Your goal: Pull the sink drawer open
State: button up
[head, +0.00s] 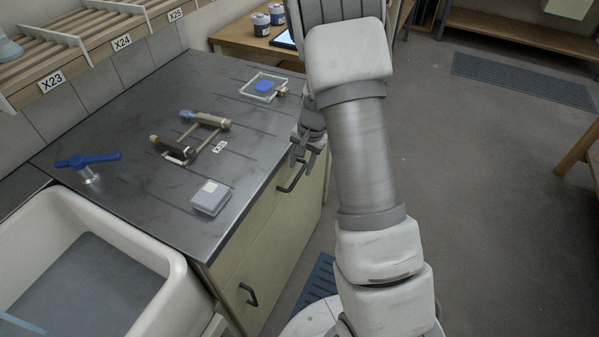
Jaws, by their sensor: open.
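The sink cabinet front (262,243) is pale green, below the dark worktop and right of the white sink. It carries two dark bar handles: an upper one (292,180) near the far end and a lower one (248,294) nearer me. No drawer stands visibly out from the front. My gripper (299,155) is open at the worktop's right edge, just above and beside the upper handle, with its fingers pointing down. I cannot tell whether a finger touches the handle. My arm hides part of the area to the right.
The white sink (165,262) is at lower left, with a blue-handled tap (88,163) behind it. On the worktop (180,85) lie a grey box (211,197), a clamp-like tool (190,138) and a clear tray (258,94). Open floor (480,190) lies to the right.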

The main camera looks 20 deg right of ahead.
aim_at(298, 176)
jog(key=shift+w+a+f, duration=0.1)
jog(key=shift+f, duration=0.65)
jog(key=shift+w+a+f, duration=0.1)
jog(key=shift+f, duration=0.65)
jog(key=shift+c, duration=0.2)
grip_shut()
